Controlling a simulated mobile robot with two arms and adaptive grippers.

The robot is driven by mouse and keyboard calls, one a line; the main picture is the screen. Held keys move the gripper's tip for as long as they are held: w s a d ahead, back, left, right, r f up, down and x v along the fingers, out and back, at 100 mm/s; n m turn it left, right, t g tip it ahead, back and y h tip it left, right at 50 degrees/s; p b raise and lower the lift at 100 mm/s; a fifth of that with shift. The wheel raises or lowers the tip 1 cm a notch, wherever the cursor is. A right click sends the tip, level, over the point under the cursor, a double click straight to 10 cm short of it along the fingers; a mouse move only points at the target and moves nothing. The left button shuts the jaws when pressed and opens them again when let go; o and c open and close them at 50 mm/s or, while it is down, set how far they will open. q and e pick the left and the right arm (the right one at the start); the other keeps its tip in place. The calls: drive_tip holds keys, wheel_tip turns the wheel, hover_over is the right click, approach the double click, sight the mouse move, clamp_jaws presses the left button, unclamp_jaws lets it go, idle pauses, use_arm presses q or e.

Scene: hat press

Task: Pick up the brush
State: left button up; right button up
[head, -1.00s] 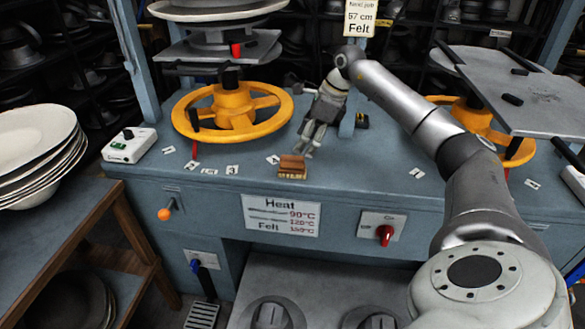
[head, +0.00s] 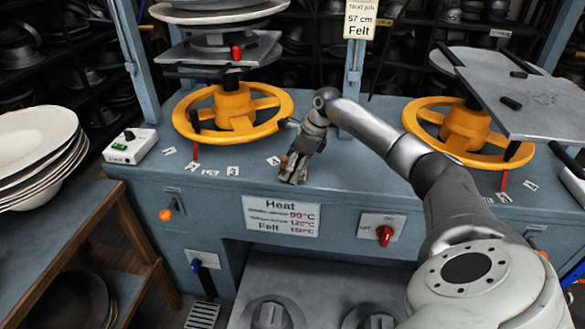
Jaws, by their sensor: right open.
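The brush is a small brown wooden block near the front edge of the blue bench top, just above the heat sign. It is now almost wholly hidden behind my right gripper; only a sliver of brown brush (head: 284,161) shows at the gripper's left side. My right gripper (head: 292,174) is open and points down at the brush's place. Its fingers seem to be around or just in front of the brush; I cannot tell whether they touch it. My left gripper is not in view.
A yellow handwheel (head: 233,112) stands behind and left, and another yellow handwheel (head: 466,130) stands right. A white control box (head: 130,147) is at the left. Small number tags (head: 233,171) lie left of the gripper. A red switch (head: 384,236) is on the bench front.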

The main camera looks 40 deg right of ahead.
drive_tip(key=shift+c, duration=0.3)
drive_tip(key=c, duration=1.1)
wheel_tip(320, 180, up, 10)
drive_tip(key=shift+r, duration=0.1)
